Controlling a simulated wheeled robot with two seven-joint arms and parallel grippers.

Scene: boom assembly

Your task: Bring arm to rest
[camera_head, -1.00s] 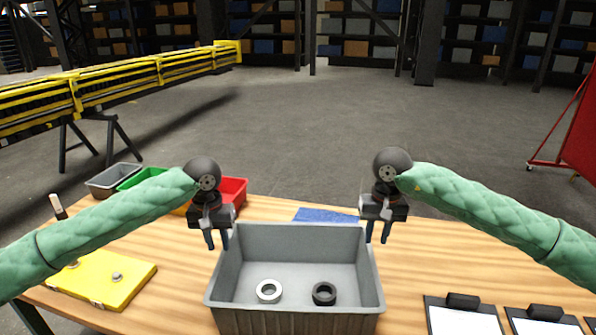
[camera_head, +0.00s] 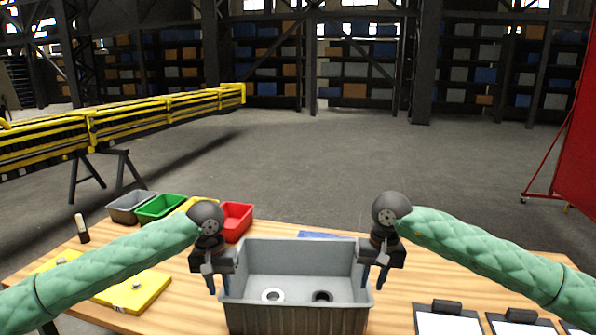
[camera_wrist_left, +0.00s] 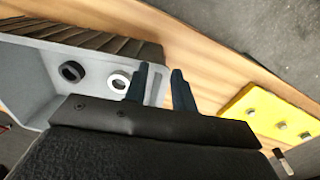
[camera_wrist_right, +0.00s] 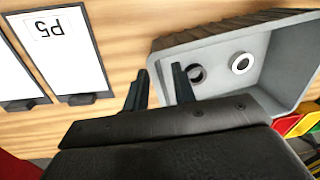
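My left gripper (camera_head: 215,283) hangs fingers-down beside the left wall of the grey bin (camera_head: 262,250). Its two fingers stand apart and hold nothing, as the left wrist view (camera_wrist_left: 160,85) also shows. My right gripper (camera_head: 373,279) hangs fingers-down beside the bin's right wall. Its fingers are apart and empty in the right wrist view (camera_wrist_right: 160,88). Inside the bin lie a white ring (camera_head: 273,296) and a black ring (camera_head: 322,296), side by side. Both arms reach in from the sides over the wooden table.
Red (camera_head: 236,220), green (camera_head: 161,207) and grey (camera_head: 128,206) small bins, with a partly hidden yellow one, stand at the table's back left. A yellow plate (camera_head: 133,291) lies left. Clipboards (camera_head: 446,321) lie front right. The yellow boom (camera_head: 150,109) rests on trestles beyond. Open floor lies behind the table.

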